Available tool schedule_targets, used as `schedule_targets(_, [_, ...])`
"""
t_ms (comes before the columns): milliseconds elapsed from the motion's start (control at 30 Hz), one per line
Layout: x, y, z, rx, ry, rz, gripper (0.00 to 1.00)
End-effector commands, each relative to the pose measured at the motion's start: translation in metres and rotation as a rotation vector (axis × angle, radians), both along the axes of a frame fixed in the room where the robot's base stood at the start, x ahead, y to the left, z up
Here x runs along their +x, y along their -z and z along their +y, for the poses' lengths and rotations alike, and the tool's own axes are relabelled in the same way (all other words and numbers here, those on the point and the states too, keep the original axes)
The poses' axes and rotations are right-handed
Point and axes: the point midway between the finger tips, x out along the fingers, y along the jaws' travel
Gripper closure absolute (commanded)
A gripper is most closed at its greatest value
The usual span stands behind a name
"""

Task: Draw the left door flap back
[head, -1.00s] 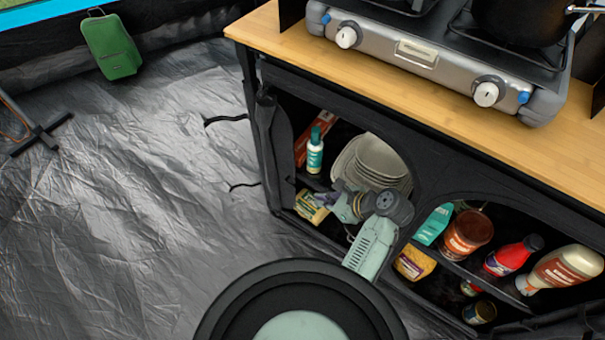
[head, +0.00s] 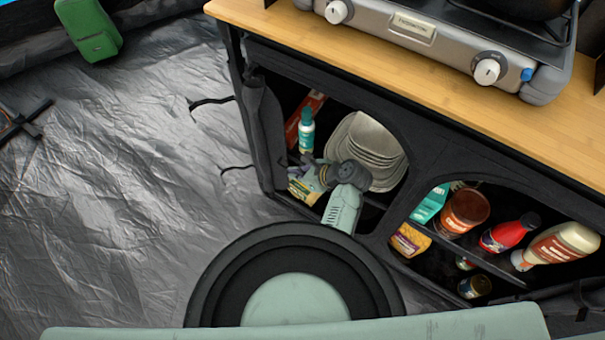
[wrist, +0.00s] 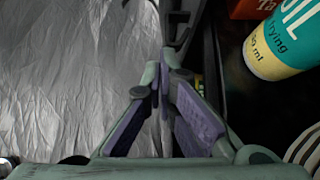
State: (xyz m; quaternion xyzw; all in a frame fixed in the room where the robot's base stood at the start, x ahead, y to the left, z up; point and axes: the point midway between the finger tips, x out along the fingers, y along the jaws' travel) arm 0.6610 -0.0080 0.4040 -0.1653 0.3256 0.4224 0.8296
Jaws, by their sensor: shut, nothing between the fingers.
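The left door flap (head: 263,125) is a dark fabric strip, bunched upright along the left edge of the cabinet's left opening. That opening stands uncovered, with its shelves in view. In the wrist view, dark fabric at the opening's edge (wrist: 183,22) rises just beyond my fingertips. My gripper (head: 308,166) is in front of the lower part of the left opening, to the right of the flap. In the wrist view my gripper (wrist: 160,72) has its purple-padded fingers closed together at the tips, with nothing between them. I cannot tell whether they touch the fabric.
Inside the left opening are a teal-labelled bottle (head: 306,130), stacked plates (head: 370,150) and a red box (head: 312,108). Bottles and jars fill the right opening. A stove (head: 420,35) sits on the wooden top (head: 330,55). The grey floor (head: 110,190) left of the cabinet is mostly clear.

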Motion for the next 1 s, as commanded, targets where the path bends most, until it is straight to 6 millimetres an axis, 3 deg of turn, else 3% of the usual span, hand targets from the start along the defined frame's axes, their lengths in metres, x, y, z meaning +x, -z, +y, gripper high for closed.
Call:
schedule_targets(400, [0.002,-0.001,0.003,0.0,-0.001,0.0,1.0])
schedule_targets(767, [0.029,-0.003,0.04,0.0,-0.004,0.001,1.0])
schedule_targets(1000, [0.032,0.002,0.044,-0.001,-0.001,0.0,1.0])
